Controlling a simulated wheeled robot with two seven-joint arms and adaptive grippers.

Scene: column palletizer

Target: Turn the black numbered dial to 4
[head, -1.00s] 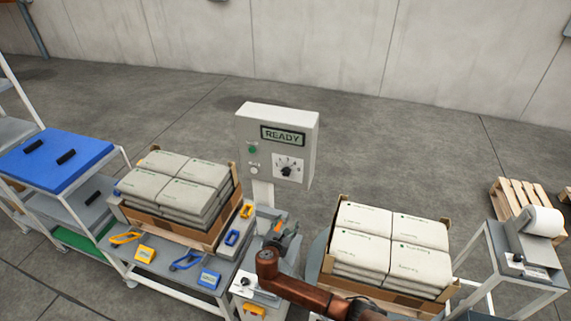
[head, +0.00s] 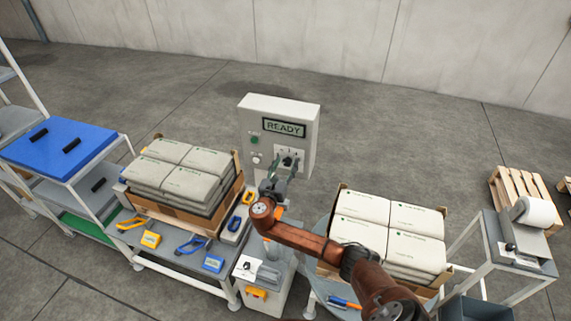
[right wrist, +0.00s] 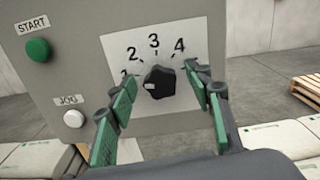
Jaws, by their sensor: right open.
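The black dial (right wrist: 158,83) is a knob on a white plate marked 1, 2, 3 and 4, on the front of a grey control box (head: 250,115). In the right wrist view a small white mark shows on the knob's lower left side, roughly toward the 1; I cannot tell its exact setting. My right gripper (right wrist: 163,92) is open, its green-padded fingers on either side of the knob with a gap to each. In the head view my right gripper (head: 283,168) is in front of the dial and partly hides it. My left gripper is not in view.
The box has a READY display (head: 284,128), a green START button (right wrist: 38,49) and a white JOG button (right wrist: 74,118). Stacked sacks stand at left (head: 178,175) and right (head: 390,230). A wooden pallet (head: 515,190) lies at far right.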

